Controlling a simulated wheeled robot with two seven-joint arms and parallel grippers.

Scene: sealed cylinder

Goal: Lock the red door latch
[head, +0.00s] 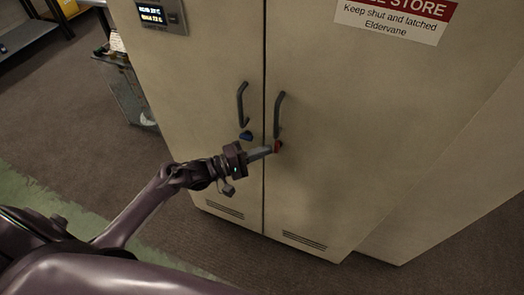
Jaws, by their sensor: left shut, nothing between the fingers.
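The red door latch (278,147) is a small red piece on the right door of a beige cabinet (350,120), just below that door's dark handle (279,115). My left gripper (268,151) is shut and empty, its fingertips at the red latch's left side. I cannot tell whether they touch it. The fingers partly cover the latch, so its exact turn is hard to see. My right gripper is not in view.
A sign (395,18) reading "Keep shut and latched" is on the right door, and a small display panel (161,15) is on the left door. A grey cart or bin (128,85) stands left of the cabinet. Open carpet lies at the left.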

